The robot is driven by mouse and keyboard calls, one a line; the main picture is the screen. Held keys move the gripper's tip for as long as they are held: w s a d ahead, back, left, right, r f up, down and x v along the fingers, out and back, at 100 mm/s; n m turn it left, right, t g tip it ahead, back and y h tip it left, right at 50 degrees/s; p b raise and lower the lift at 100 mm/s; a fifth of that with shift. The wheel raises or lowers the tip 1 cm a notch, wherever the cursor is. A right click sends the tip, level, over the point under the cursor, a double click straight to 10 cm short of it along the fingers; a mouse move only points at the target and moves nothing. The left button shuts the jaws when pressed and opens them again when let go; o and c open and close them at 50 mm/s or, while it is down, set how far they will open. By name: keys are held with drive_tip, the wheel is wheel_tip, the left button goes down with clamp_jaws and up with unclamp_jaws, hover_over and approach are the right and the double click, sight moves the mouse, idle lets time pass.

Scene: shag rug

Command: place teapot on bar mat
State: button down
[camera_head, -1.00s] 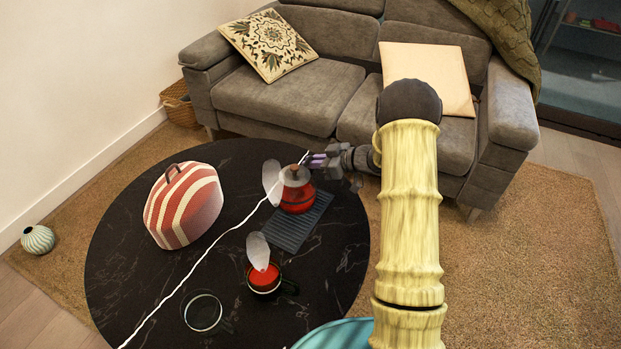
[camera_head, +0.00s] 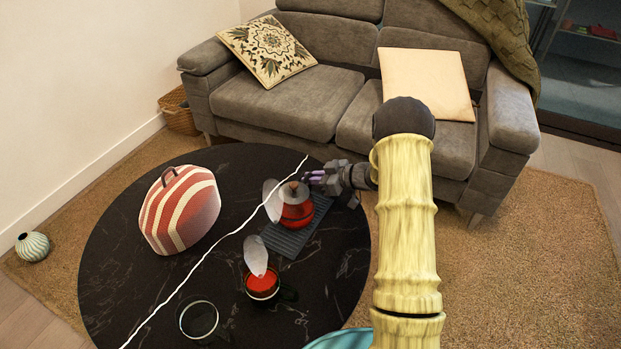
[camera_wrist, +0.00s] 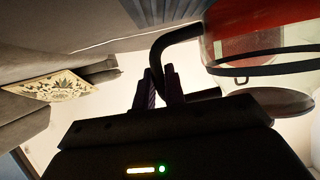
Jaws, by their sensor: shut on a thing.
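The red teapot (camera_head: 297,213) with a grey lid is at the far left part of the grey ribbed bar mat (camera_head: 287,243) on the black round table. It looks upright, over or on the mat; I cannot tell if its base touches. My gripper (camera_head: 314,179) is at its far right side, shut on its black handle. In the wrist view, my gripper's fingers (camera_wrist: 162,88) close on the dark handle beside the red and glassy teapot body (camera_wrist: 235,48). The ribbed mat (camera_wrist: 165,10) shows at the top edge there.
A red-filled cup (camera_head: 262,284) and an empty glass cup (camera_head: 199,319) stand nearer on the table (camera_head: 130,270). A red-and-white striped domed object (camera_head: 182,212) stands to the left. A grey sofa (camera_head: 290,100) is behind the table. The table's right side is mostly clear.

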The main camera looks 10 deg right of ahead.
drive_tip(key=c, duration=1.9)
unclamp_jaws()
drive_tip(key=shift+f, duration=0.1)
drive_tip(key=o, duration=0.4)
drive_tip(key=shift+d+r, duration=0.1)
drive_tip(key=shift+r, duration=0.15)
drive_tip(key=p+v, duration=0.4)
drive_tip(key=v, duration=0.7)
drive_tip(key=shift+s+d+r, duration=0.1)
drive_tip(key=shift+s+d, duration=0.15)
drive_tip(key=shift+s, duration=0.1)
